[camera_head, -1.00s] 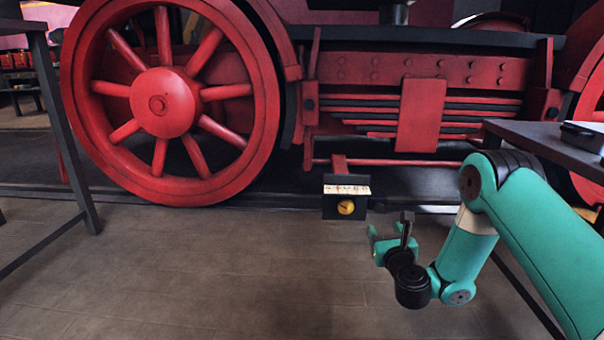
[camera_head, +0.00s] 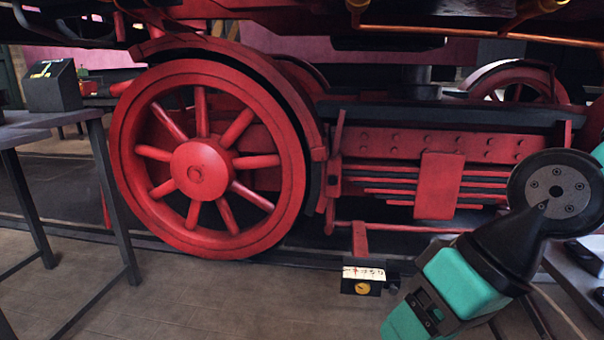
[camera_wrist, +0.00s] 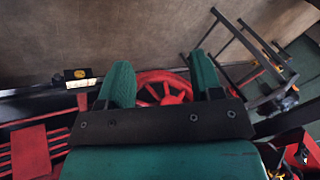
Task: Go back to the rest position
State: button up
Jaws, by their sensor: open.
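My gripper (camera_wrist: 161,78) shows in the wrist view with its two teal fingers apart and nothing between them. Beyond the fingers is the red spoked wheel, which this view shows upside down. In the head view my arm is at the lower right, bent near the camera; I cannot pick out the gripper's fingers there.
The red locomotive wheel (camera_head: 202,168) stands at the centre left. A small dark box with a yellow round mark (camera_head: 361,287) is low beside the track. A table (camera_head: 60,121) carrying a dark box (camera_head: 53,88) stands at left. The floor (camera_head: 220,305) in front is clear.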

jog(key=s+d+r+n+h+p, duration=0.2)
jog(key=s+d+r+p, duration=0.1)
jog(key=s+r, duration=0.1)
notch_tip(320, 180, up, 36)
jog(key=p, duration=3.6)
jog(key=shift+a+g, duration=0.2)
jog(key=shift+g, duration=0.2)
